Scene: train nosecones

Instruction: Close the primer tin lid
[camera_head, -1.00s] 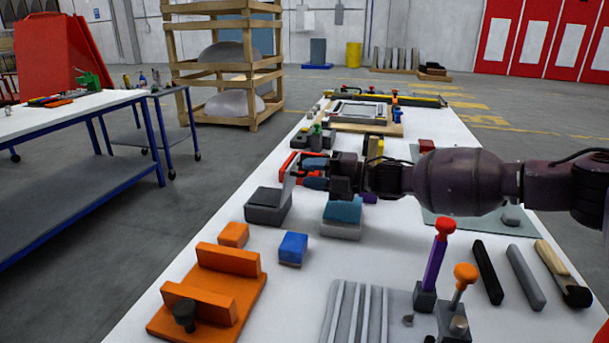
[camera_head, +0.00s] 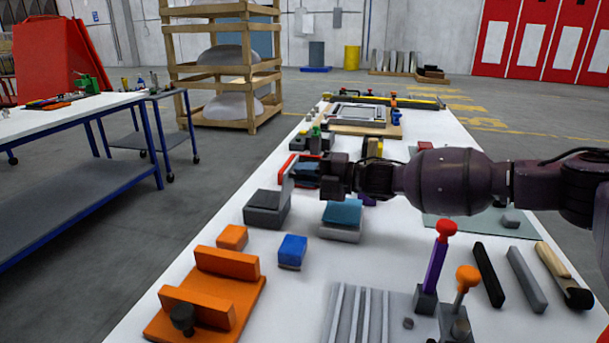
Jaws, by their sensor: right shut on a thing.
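The dark grey box that looks like the primer tin (camera_head: 267,216) stands near the left edge of the white table. My left gripper is not in view.
A grey block with a teal top (camera_head: 341,218) stands just right of the tin. A blue block (camera_head: 292,251), an orange block (camera_head: 232,237) and an orange fixture (camera_head: 235,297) lie in front. A red item (camera_head: 285,166) lies behind.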

